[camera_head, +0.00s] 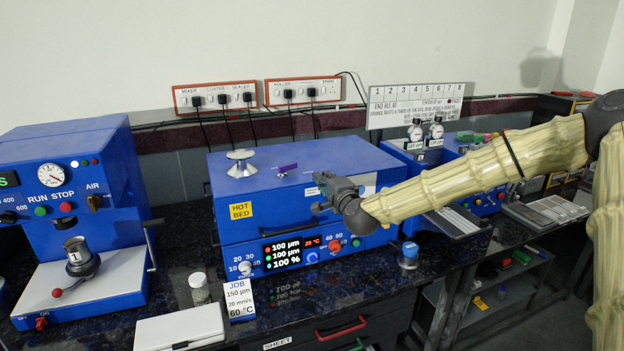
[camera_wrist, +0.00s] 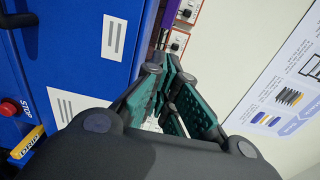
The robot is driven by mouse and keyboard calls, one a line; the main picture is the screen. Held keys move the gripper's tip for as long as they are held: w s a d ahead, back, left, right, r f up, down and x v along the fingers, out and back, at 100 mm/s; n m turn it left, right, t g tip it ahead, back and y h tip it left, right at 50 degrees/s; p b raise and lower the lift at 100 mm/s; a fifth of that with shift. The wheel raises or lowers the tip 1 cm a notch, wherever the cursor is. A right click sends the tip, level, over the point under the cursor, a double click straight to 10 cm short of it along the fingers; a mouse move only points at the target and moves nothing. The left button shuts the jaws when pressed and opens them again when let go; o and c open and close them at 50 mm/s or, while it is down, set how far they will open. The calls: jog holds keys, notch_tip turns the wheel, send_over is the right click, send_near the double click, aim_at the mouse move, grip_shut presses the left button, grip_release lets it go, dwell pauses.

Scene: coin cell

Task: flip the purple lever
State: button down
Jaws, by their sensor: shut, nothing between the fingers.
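The purple lever (camera_head: 287,169) sits on top of the blue machine labelled HOT BED (camera_head: 340,155), near the middle of its top. In the wrist view a narrow purple strip beyond the fingers may be the lever, but I cannot tell. My gripper (camera_head: 323,188) is above the front right part of that machine's top, to the right of the lever and apart from it in the head view. In the wrist view my gripper (camera_wrist: 170,68) has its green-padded fingers shut and empty.
A silver knob (camera_head: 240,163) stands on the machine's top, left of the lever. Socket strips (camera_head: 303,90) with black plugs and cables hang on the wall behind. Another blue machine (camera_head: 75,170) stands at the left. Two gauges (camera_head: 426,130) stand at the right, behind my arm.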

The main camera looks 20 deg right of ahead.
jog(key=shift+s+d+r+b, duration=0.15)
jog(key=shift+s+d, duration=0.25)
jog(key=shift+s, duration=0.6)
jog(key=shift+s+d+b, duration=0.2)
jog(key=shift+s+d, duration=0.2)
jog(key=shift+s, duration=0.6)
jog(key=shift+a, duration=0.1)
